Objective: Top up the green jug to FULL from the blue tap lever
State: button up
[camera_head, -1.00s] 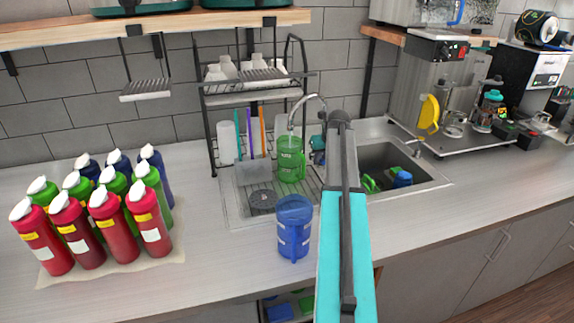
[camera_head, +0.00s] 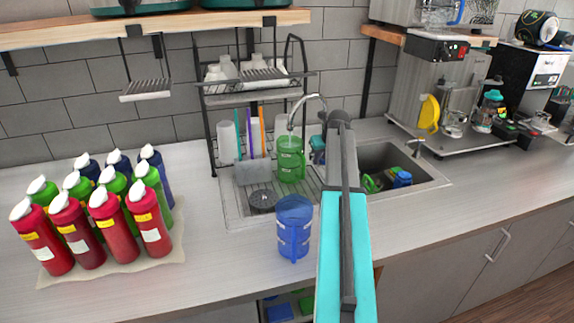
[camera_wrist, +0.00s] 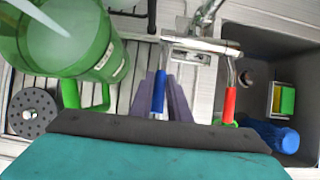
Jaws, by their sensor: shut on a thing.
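The green jug (camera_head: 290,163) stands upright on the drainer under the spout of the tap (camera_head: 307,98). In the wrist view the green jug (camera_wrist: 108,50) is at the upper left, with a pale stream of water (camera_wrist: 45,18) running into it and pale water inside. Its exact level against a FULL mark cannot be read. The blue tap lever (camera_wrist: 159,92) is between the purple fingers of my gripper (camera_wrist: 160,100), which is shut on it. The red lever (camera_wrist: 230,102) is to the right, apart from my fingers. In the head view my arm hides the levers.
A blue jug (camera_head: 294,232) stands on the counter in front of the drainer. A round dark strainer (camera_wrist: 33,112) lies left of my gripper. The sink (camera_head: 385,158) on the right holds green and blue items. Several bottles (camera_head: 122,235) fill the left counter. A dish rack (camera_head: 210,135) stands behind.

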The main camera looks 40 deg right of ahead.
jog(key=shift+s+d, duration=0.2)
jog(key=shift+d, duration=0.1)
jog(key=shift+a+f+b, duration=0.1)
jog(key=shift+f+b, duration=0.35)
jog(key=shift+f, duration=0.75)
jog(key=o, duration=0.4)
jog(key=shift+f, duration=0.2)
jog(key=o, duration=0.6)
jog(key=shift+c, duration=0.2)
jog(key=shift+w, duration=0.1)
jog(key=shift+r, duration=0.15)
jog(key=shift+a+r+p, duration=0.1)
jog(key=shift+r+p, duration=2.35)
jog(key=shift+r, duration=1.45)
jog(key=shift+a, duration=0.1)
